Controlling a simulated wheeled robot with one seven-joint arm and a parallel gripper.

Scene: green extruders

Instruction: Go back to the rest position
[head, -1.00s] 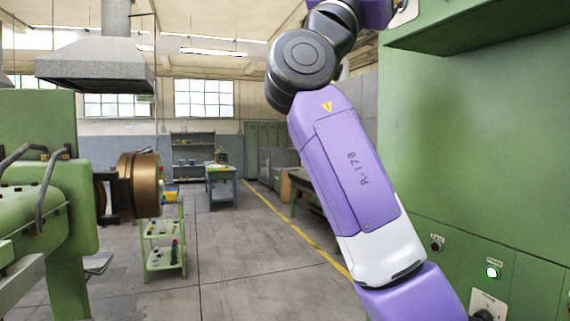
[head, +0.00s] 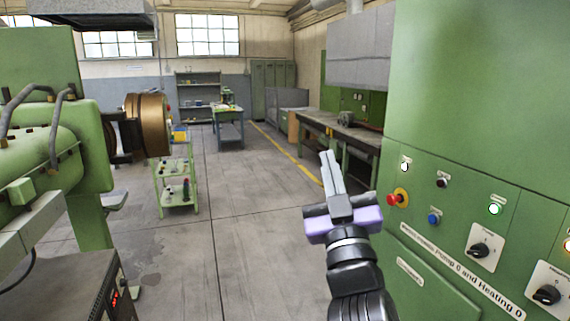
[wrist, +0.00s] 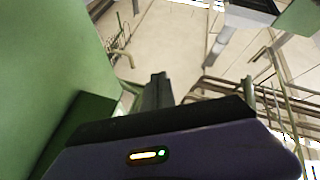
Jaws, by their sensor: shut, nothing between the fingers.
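My gripper (head: 328,158) is in the lower middle of the head view, pointing up, with its two grey fingers together and nothing between them. It stands just left of the green control cabinet (head: 470,100), apart from its front as far as I can tell. In the wrist view my gripper (wrist: 158,78) shows as dark fingers over the purple hand, facing the ceiling.
The cabinet carries a red emergency button (head: 397,199), a blue button (head: 433,219) and black rotary switches (head: 479,250). A green extruder (head: 40,140) stands at left. A green trolley (head: 176,180) and a workbench (head: 340,128) stand farther back. The middle floor is clear.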

